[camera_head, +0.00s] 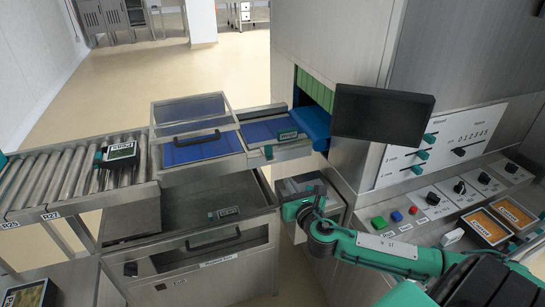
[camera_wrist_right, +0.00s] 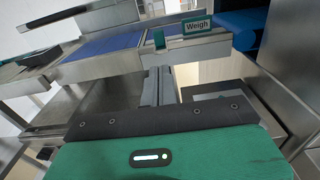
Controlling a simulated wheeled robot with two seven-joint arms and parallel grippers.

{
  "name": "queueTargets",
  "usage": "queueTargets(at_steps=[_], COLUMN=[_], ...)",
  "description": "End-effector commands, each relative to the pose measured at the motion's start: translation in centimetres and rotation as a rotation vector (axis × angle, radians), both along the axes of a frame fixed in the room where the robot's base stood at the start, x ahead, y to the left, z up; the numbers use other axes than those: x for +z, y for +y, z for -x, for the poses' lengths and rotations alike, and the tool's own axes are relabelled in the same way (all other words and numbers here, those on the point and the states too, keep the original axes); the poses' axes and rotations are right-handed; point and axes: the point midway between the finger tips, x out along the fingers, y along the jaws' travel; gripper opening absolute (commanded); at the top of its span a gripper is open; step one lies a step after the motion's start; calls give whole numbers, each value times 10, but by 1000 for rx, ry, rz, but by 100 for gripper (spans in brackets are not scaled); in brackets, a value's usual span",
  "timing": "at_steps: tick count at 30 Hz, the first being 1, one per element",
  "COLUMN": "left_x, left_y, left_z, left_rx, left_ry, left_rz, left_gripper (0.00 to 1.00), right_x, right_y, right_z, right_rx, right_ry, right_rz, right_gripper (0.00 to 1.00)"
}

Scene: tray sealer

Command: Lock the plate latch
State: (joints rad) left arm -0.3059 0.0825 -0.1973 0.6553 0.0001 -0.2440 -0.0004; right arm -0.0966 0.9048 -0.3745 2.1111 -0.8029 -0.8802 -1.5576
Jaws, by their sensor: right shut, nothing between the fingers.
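A small green tab (camera_head: 268,152), which looks like the plate latch, sits at the front edge of the blue weigh plate (camera_head: 262,131), beside the "Weigh" label (camera_head: 288,134). In the right wrist view the green tab (camera_wrist_right: 159,40) stands upright just left of the label (camera_wrist_right: 198,27). My right gripper (camera_wrist_right: 159,75) is shut and empty, its grey fingers pointing toward the tab and ending a little below it in the picture. I cannot tell whether they touch. In the head view my right gripper (camera_head: 316,193) is below and right of the plate.
A clear-lidded section (camera_head: 193,113) and a roller conveyor (camera_head: 75,170) lie left of the plate. A reject bin (camera_head: 135,225) stands below. A dark screen (camera_head: 382,112) overhangs on the right, above the control panel (camera_head: 450,200). An open bin (camera_head: 335,200) is near my right gripper.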

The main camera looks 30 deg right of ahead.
Motion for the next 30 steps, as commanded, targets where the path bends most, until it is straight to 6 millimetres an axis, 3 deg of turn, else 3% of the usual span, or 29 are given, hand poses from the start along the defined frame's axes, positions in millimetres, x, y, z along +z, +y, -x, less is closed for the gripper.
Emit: queueTargets(at_steps=[14,20,30], left_x=[1,5,14], left_y=[0,0,0], left_z=[0,5,13], left_rx=[0,-1,-2], left_ry=[-2,1,13], left_rz=[0,1,1], left_gripper=[38,38,38], right_x=[3,5,5], right_y=[-1,-6,-20], right_z=[-5,-28,-87], right_rx=[3,2,1], right_ry=[-4,-5,-5], right_rz=[12,12,10], right_gripper=[0,0,0])
